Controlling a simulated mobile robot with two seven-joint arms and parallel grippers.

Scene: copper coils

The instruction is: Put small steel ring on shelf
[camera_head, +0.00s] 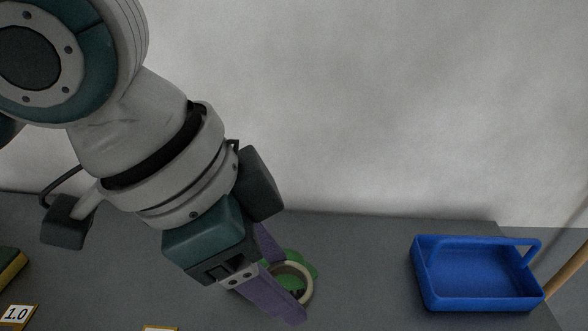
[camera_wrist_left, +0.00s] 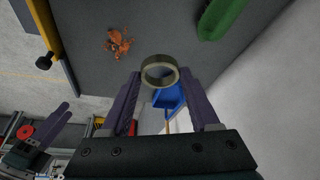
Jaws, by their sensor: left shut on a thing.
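The small steel ring (camera_head: 311,285) is a pale, beige-grey band in the head view. It also shows between the fingertips in the left wrist view (camera_wrist_left: 160,84). My left gripper (camera_head: 291,287) has purple fingers and is shut on the ring, one finger on each side. The ring is above the grey surface (camera_head: 370,270); its height is hard to judge. Purple fingers at the lower left of the left wrist view look like my right gripper (camera_wrist_left: 48,125); whether it holds anything is unclear. I cannot tell which surface is the shelf.
A blue open tray (camera_head: 470,305) with a handle stands at the right. A green object (camera_head: 305,259) lies behind the ring in the head view. A tangled copper coil (camera_wrist_left: 117,43) lies on the grey surface. Surface between ring and tray is clear.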

